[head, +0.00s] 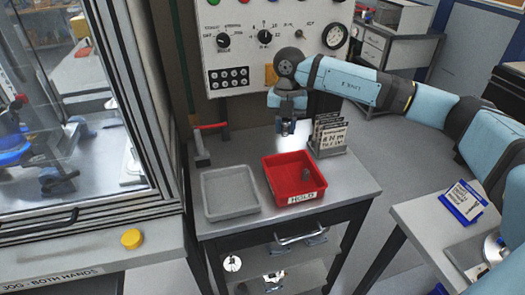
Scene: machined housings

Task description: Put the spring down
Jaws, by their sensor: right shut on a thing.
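My right gripper (286,127) reaches in from the right and points down above the back of the small metal-topped table. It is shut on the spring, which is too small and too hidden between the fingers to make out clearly. The gripper is behind the red tray marked HOLD (318,187) in the picture and left of the card rack. A small grey part (306,175) lies in the red tray. A grey tray (211,212) left of it looks empty. My left gripper is not in view.
A card rack (329,138) stands close to the right of the gripper. A red-handled tool (201,150) stands at the table's back left. A control panel (228,50) rises behind. A glazed machine enclosure (165,160) borders the left. Bare tabletop (240,150) shows behind the trays.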

